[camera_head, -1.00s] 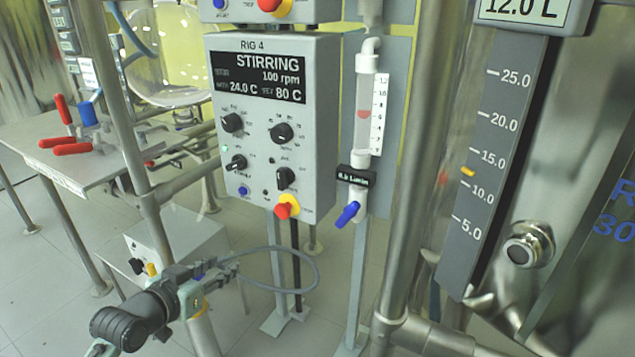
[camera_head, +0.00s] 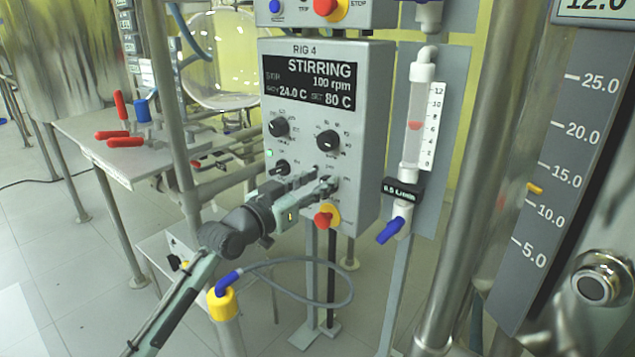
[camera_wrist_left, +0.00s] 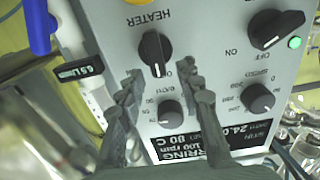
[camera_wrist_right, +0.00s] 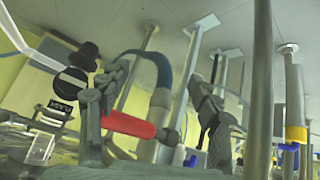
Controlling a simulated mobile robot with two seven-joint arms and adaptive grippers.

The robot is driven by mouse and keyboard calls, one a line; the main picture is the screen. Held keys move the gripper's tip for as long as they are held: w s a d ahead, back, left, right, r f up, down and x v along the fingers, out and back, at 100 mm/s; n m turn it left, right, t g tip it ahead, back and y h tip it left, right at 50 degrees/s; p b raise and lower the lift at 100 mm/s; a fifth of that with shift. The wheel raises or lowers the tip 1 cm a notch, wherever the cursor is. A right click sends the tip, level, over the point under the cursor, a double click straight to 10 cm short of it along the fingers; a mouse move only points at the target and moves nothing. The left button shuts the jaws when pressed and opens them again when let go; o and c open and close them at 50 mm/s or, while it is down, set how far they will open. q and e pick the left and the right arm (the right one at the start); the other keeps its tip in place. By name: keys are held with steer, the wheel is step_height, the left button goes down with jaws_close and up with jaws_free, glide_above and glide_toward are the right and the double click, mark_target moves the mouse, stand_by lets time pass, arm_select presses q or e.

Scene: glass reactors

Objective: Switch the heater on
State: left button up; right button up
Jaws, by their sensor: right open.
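The RIG 4 control box (camera_head: 372,120) stands in the middle of the head view, its display reading STIRRING, 100 rpm, 24.0 C and set 80 C. My left gripper (camera_head: 325,184) is at the lower right of its face and hides the heater knob there. In the left wrist view the black heater knob (camera_wrist_left: 154,52) sits by the HEATER label, just beyond and between the spread fingertips of my left gripper (camera_wrist_left: 162,76). Contact is not visible. My right gripper (camera_wrist_right: 160,88) is open in its wrist view and out of the head view.
A red and yellow stop button (camera_head: 326,217) is just below my left gripper. A stirring switch (camera_wrist_left: 276,28) with a green lamp (camera_wrist_left: 295,42) is beside the heater knob. A flow tube with a blue valve handle (camera_head: 391,230) stands right of the box. A red handle (camera_wrist_right: 130,124) shows near my right gripper.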

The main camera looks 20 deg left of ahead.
arm_select(q)
steer(key=shift+c, duration=0.4)
jaws_close()
arm_select(e)
steer(key=s+d+f+m+g+h+p, duration=0.1)
steer(key=s+d+f+g+h+p, duration=0.15)
steer(key=s+d+g, duration=0.45)
arm_select(q)
steer(key=shift+s+d+f+m+p, duration=0.15)
steer(key=shift+d+m+p, duration=0.3)
steer(key=shift+m, duration=1.6)
steer(key=shift+s+d+f+m+p, duration=0.1)
steer(key=shift+d+f+m+p, duration=0.4)
steer(key=shift+m, duration=1.5)
steer(key=shift+s+d+m+p, duration=0.1)
steer(key=shift+m+p, duration=0.65)
steer(key=shift+m, duration=1.3)
arm_select(e)
step_height(320, 180, down, 10)
steer(key=t, duration=0.1)
steer(key=shift+w+a+r+t+y, duration=0.25)
steer(key=shift+w+a+t+y, duration=0.05)
steer(key=shift+w+a+y, duration=0.15)
arm_select(q)
steer(key=shift+o, duration=0.4)
jaws_free()
